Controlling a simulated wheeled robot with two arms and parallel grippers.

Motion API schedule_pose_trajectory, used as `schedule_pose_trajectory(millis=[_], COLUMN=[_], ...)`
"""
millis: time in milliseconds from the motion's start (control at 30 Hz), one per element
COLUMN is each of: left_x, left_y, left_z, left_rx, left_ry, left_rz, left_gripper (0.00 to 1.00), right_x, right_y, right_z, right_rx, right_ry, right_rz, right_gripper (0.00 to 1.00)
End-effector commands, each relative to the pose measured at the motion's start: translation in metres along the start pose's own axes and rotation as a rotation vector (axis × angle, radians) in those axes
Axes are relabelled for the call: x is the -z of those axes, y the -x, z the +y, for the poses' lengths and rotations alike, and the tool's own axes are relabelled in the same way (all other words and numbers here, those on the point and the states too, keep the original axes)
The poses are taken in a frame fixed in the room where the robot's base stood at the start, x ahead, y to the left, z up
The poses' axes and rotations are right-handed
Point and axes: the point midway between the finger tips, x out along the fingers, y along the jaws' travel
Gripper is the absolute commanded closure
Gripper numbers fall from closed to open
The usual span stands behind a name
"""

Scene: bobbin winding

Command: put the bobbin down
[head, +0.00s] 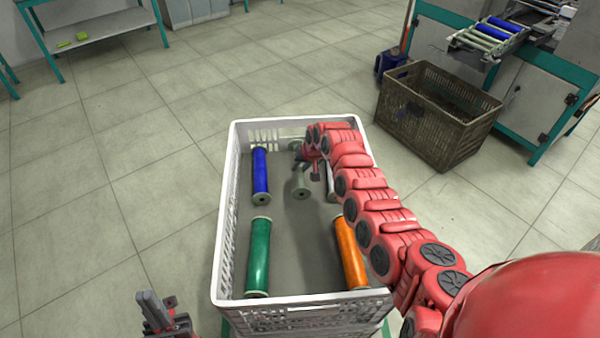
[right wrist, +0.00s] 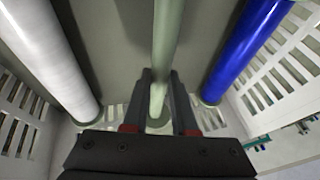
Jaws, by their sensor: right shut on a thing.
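A pale grey-green bobbin (head: 299,184) is at the far end of the white crate (head: 226,215), between a blue bobbin (head: 261,172) and a white bobbin (head: 331,186). My right gripper (head: 312,168) reaches into the crate, shut on the pale bobbin. In the right wrist view, the pale bobbin (right wrist: 168,40) runs between the fingers (right wrist: 160,95), with the white bobbin (right wrist: 50,50) left and the blue bobbin (right wrist: 240,50) right. I cannot tell if it touches the floor. My left gripper (head: 162,306) is outside the crate, lower left; its opening is unclear.
A green bobbin (head: 260,256) and an orange bobbin (head: 350,254) lie in the near half of the crate, with bare floor between them. My right arm crosses the crate's right wall. A brown crate (head: 425,125) stands beyond, beside a machine (head: 510,85).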

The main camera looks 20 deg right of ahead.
Motion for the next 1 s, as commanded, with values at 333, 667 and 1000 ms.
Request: schedule_pose_trajectory(millis=[333, 667, 1000], left_x=[0.0, -0.001, -0.001], left_y=[0.002, 0.004, 0.003], left_z=[0.0, 0.0, 0.0], left_rx=[0.0, 0.0, 0.0], left_ry=[0.0, 0.0, 0.0], left_rz=[0.0, 0.0, 0.0], left_gripper=[1.0, 1.0, 1.0], right_x=[-0.008, -0.009, -0.009], right_y=[-0.019, -0.022, -0.021], right_z=[0.005, 0.006, 0.006], right_rx=[0.001, 0.001, 0.0], right_ry=[0.0, 0.0, 0.0], right_rz=[0.001, 0.0, 0.0], right_gripper=[1.0, 0.53, 0.45])
